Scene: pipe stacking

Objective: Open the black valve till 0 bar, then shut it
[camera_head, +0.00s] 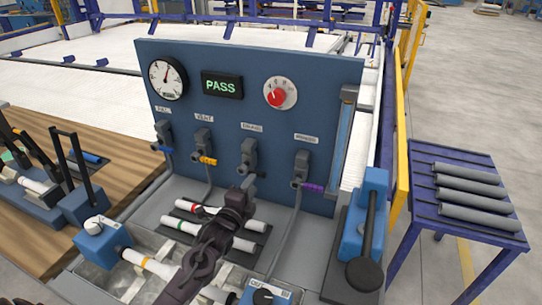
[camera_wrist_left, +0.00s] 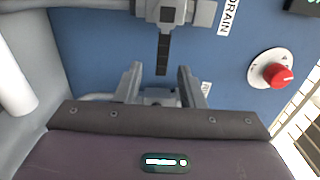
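The black valve (camera_head: 249,153) is mounted on the blue panel under the DRAIN label. In the left wrist view its black lever (camera_wrist_left: 163,52) hangs straight down from the grey valve body. My left gripper (camera_head: 246,190) is just below and in front of it. In the left wrist view the fingers (camera_wrist_left: 161,82) are apart with the lever's lower end between or just beyond them; contact cannot be told. The round gauge (camera_head: 167,80) has its needle pointing up and slightly right; its reading is too small to tell. My right gripper is not in view.
The panel (camera_head: 220,115) also carries a lit PASS display (camera_head: 221,85), a red knob (camera_head: 278,97) and valves with blue, yellow (camera_head: 207,161) and purple (camera_head: 312,187) handles. Pipes (camera_head: 190,229) lie in front. Grey pipes (camera_head: 470,190) rest on a side table.

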